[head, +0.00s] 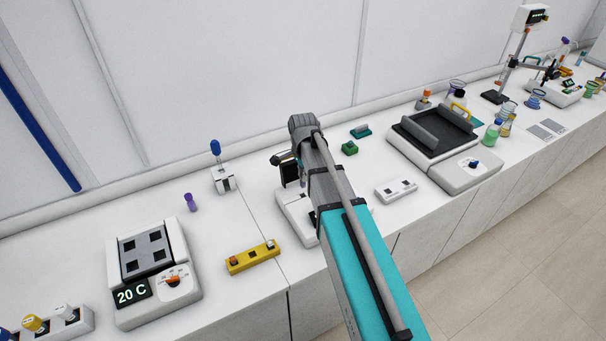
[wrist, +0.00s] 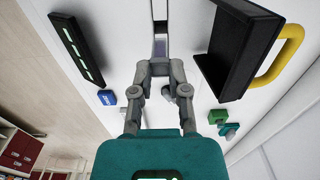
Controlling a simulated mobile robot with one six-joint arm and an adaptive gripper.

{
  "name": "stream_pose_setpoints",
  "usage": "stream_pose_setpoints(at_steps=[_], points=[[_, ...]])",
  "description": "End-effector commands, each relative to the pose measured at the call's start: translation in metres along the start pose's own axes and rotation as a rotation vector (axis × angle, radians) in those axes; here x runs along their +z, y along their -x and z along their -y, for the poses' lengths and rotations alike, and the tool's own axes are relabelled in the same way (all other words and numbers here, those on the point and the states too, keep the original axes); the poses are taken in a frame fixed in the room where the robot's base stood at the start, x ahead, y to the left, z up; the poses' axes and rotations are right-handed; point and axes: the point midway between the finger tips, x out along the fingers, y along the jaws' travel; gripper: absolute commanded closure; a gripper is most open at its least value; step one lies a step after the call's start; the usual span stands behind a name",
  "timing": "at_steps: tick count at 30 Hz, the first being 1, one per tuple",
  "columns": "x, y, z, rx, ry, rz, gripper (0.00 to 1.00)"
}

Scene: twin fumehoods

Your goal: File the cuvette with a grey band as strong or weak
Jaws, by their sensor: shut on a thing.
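In the wrist view my gripper (wrist: 160,68) is shut on a narrow cuvette (wrist: 160,46), which is clear with a purplish part. The far end of the cuvette runs to the picture's top edge; I cannot make out its band clearly. It is over a white instrument with a dark upright flap (wrist: 240,48) with a yellow handle on the right and a black display with green bars (wrist: 76,46) on the left. In the head view my arm hides the gripper and the cuvette. The white instrument (head: 291,207) shows partly behind the arm.
A yellow holder (head: 252,258) with small pieces and a white two-slot block (head: 396,191) lie on the bench. A green block (head: 349,148) stands behind. A 20 C heater block (head: 150,270) is at left, a roller device (head: 440,140) at right.

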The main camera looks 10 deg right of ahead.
Motion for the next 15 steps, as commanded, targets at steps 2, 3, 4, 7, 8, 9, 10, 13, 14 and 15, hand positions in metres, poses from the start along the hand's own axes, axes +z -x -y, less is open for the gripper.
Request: stream_pose_setpoints(at_steps=[2, 3, 4, 7, 8, 9, 10, 13, 14, 15], points=[[0.000, 0.010, 0.000, 0.000, 0.000, 0.000, 1.00], [0.000, 0.013, 0.000, 0.000, 0.000, 0.000, 1.00], [0.000, 0.014, 0.000, 0.000, 0.000, 0.000, 1.00], [0.000, 0.018, 0.000, 0.000, 0.000, 0.000, 1.00], [0.000, 0.019, 0.000, 0.000, 0.000, 0.000, 1.00], [0.000, 0.020, 0.000, 0.000, 0.000, 0.000, 1.00], [0.000, 0.021, 0.000, 0.000, 0.000, 0.000, 1.00], [0.000, 0.021, 0.000, 0.000, 0.000, 0.000, 1.00], [0.000, 0.021, 0.000, 0.000, 0.000, 0.000, 1.00], [0.000, 0.021, 0.000, 0.000, 0.000, 0.000, 1.00]])
